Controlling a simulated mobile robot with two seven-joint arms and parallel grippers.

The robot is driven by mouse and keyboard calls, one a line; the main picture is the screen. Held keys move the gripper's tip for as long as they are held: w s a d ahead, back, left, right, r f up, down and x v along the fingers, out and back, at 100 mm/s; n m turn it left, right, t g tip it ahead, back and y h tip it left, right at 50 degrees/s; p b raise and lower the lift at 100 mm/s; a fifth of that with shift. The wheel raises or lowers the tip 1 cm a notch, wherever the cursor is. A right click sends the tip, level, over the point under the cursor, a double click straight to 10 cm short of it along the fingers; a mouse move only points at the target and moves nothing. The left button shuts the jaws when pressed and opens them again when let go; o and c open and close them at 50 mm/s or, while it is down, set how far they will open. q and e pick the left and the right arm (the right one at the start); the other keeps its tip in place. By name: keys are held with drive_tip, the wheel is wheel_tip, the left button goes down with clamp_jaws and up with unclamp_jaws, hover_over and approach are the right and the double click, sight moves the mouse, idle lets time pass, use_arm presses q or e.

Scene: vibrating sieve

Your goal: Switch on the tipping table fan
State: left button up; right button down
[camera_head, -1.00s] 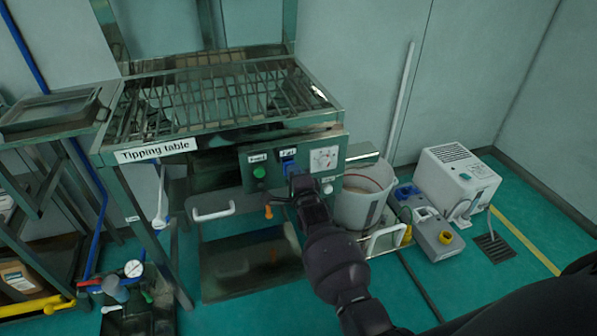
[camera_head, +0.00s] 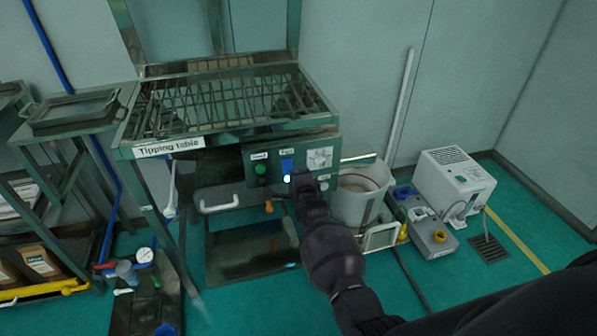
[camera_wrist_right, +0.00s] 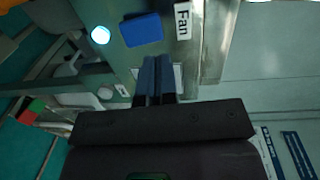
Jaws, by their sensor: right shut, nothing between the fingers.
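The tipping table (camera_head: 168,146) stands in the middle of the head view, with a control panel at its front. The blue fan switch (camera_head: 287,165) sits under the "Fan" label, and a bright white lamp (camera_head: 287,179) glows just below it. In the right wrist view the blue switch (camera_wrist_right: 142,30) lies between the "Fan" label (camera_wrist_right: 183,22) and the glowing lamp (camera_wrist_right: 100,35). My right gripper (camera_head: 301,178) is shut and empty, just below and right of the switch. Its fingers (camera_wrist_right: 152,76) appear apart from the switch. My left gripper is out of view.
The panel also holds a green button (camera_head: 261,169) and a dial (camera_head: 319,158). A white bucket (camera_head: 357,200) stands right of the table, with a white machine (camera_head: 455,181) beyond it. A shelf with a tray (camera_head: 72,108) stands at the left.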

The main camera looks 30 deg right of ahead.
use_arm(q)
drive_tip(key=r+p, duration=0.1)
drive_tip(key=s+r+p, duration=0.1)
drive_tip(key=p, duration=0.1)
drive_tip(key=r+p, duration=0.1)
drive_tip(key=p, duration=0.1)
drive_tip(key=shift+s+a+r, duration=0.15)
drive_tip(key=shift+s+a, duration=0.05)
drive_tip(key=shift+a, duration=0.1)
use_arm(e)
drive_tip(key=v, duration=0.9)
drive_tip(key=shift+r, duration=0.35)
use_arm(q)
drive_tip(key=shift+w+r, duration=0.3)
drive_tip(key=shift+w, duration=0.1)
use_arm(e)
drive_tip(key=shift+a, duration=0.1)
